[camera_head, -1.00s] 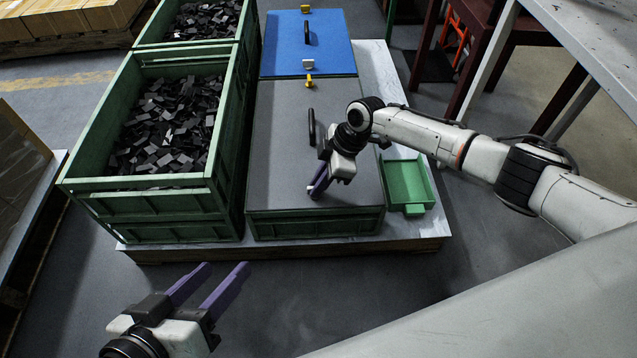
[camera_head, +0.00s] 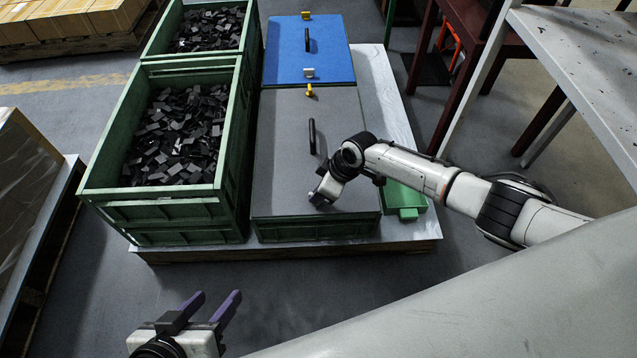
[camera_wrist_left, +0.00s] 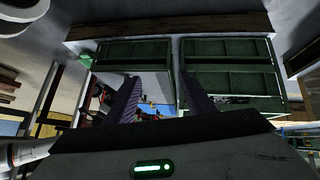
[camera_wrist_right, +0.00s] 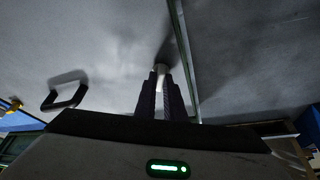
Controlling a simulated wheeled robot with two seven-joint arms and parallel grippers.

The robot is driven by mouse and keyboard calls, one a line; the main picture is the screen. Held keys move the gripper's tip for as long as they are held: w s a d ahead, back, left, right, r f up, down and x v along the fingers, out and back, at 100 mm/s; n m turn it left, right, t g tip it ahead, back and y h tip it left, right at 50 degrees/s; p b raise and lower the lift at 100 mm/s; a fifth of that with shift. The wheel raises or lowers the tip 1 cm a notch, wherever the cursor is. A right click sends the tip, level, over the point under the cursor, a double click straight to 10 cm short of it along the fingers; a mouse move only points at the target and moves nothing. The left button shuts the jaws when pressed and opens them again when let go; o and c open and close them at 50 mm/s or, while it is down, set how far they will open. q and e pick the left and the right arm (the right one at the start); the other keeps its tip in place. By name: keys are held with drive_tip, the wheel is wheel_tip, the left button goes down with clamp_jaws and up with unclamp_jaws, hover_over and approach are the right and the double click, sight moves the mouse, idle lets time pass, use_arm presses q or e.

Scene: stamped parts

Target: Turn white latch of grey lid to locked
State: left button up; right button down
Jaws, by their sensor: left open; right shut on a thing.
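The grey lid (camera_head: 283,165) lies closed on a green crate, with a black handle (camera_head: 312,136) in its middle and a yellow latch (camera_head: 309,91) at its far edge. My right gripper (camera_head: 322,196) points down at the lid's near edge and hides the latch there in the head view. In the right wrist view its fingers are shut on a small whitish piece, the white latch (camera_wrist_right: 161,68), close to the lid's edge. Whether the latch is turned to locked I cannot tell. My left gripper (camera_head: 216,297) is open and empty, in front of the pallet and well away from the lid.
A blue lid (camera_head: 285,50) with its own white latch (camera_head: 309,73) lies behind the grey one. Open green crates of dark parts (camera_head: 171,135) stand at left. A small green tray (camera_head: 402,197) sits right of the lid, beneath my right arm. A grey table stands at right.

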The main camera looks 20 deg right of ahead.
drive_tip(key=m+p, duration=0.1)
drive_tip(key=m+h+p, duration=0.1)
drive_tip(key=m+p, duration=0.1)
drive_tip(key=m+t+p, duration=0.1)
drive_tip(key=shift+s+a+r+m+p, duration=0.15)
drive_tip(key=shift+a+r+m+p, duration=0.1)
drive_tip(key=shift+m+p, duration=0.1)
drive_tip(key=m+h+p, duration=0.1)
drive_tip(key=m, duration=0.1)
drive_tip(key=shift+a+f+m+p, duration=0.1)
drive_tip(key=shift+f+m+p, duration=0.05)
drive_tip(key=shift+m+p, duration=0.2)
use_arm(q)
drive_tip(key=shift+n+t+y, duration=0.5)
drive_tip(key=shift+t, duration=0.4)
drive_tip(key=shift+s+a+r, duration=0.25)
drive_tip(key=shift+a+r, duration=0.3)
drive_tip(key=shift+r, duration=0.2)
drive_tip(key=shift+s+a+r, duration=0.2)
drive_tip(key=shift+a+r, duration=0.35)
drive_tip(key=shift+r, duration=0.2)
drive_tip(key=shift+s+a+r, duration=0.25)
drive_tip(key=shift+a+r, duration=0.3)
drive_tip(key=shift+r, duration=0.2)
use_arm(e)
drive_tip(key=shift+f+m+h, duration=0.1)
drive_tip(key=shift+m+h, duration=0.9)
drive_tip(key=shift+m, duration=1.2)
